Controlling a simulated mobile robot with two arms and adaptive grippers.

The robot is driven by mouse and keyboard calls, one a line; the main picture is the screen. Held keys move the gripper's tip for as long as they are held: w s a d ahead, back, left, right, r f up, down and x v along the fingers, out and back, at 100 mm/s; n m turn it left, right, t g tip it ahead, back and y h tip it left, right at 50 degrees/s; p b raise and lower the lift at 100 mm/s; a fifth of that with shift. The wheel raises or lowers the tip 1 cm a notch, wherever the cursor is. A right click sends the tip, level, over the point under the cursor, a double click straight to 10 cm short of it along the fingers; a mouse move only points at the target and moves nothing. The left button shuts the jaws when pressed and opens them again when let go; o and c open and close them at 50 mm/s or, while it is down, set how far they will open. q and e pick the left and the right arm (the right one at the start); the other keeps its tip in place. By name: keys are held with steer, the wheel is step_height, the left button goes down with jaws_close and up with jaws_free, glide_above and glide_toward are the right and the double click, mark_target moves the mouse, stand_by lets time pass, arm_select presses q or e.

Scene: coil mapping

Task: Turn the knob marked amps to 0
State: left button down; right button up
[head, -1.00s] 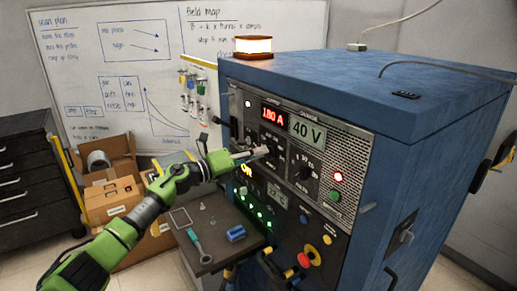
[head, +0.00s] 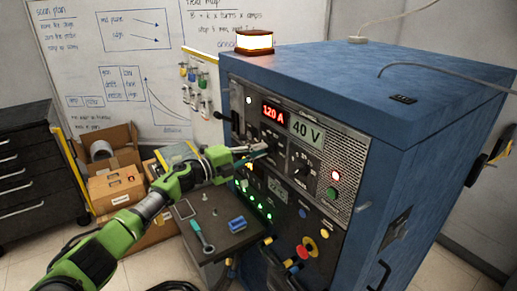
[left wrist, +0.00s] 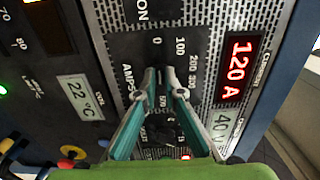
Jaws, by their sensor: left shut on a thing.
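The amps knob (left wrist: 165,84) is on the front panel of the blue power cabinet (head: 375,100). In the left wrist view its scale (left wrist: 181,62) runs from 0 through 100, 200 and 300, with AMPS printed beside it. My left gripper (left wrist: 166,84) is shut on the knob, a fingertip on each side, hiding much of it. In the head view my left gripper (head: 264,149) reaches the panel from the left and covers the knob. The red current display (head: 274,112) reads 120 A; it also shows in the left wrist view (left wrist: 237,66). My right gripper is not in view.
A second knob (head: 301,168) sits right of the gripper, below the 40 V display (head: 306,130). A red-and-yellow emergency button (head: 307,250) is lower down. A small dark table (head: 225,243) with tools stands left of the cabinet, below my left arm.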

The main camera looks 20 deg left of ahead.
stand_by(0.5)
arm_select(q)
steer(key=c, duration=2.1)
jaws_free()
steer(key=shift+c, duration=0.2)
steer(key=v, duration=1.2)
steer(key=shift+a, duration=0.1)
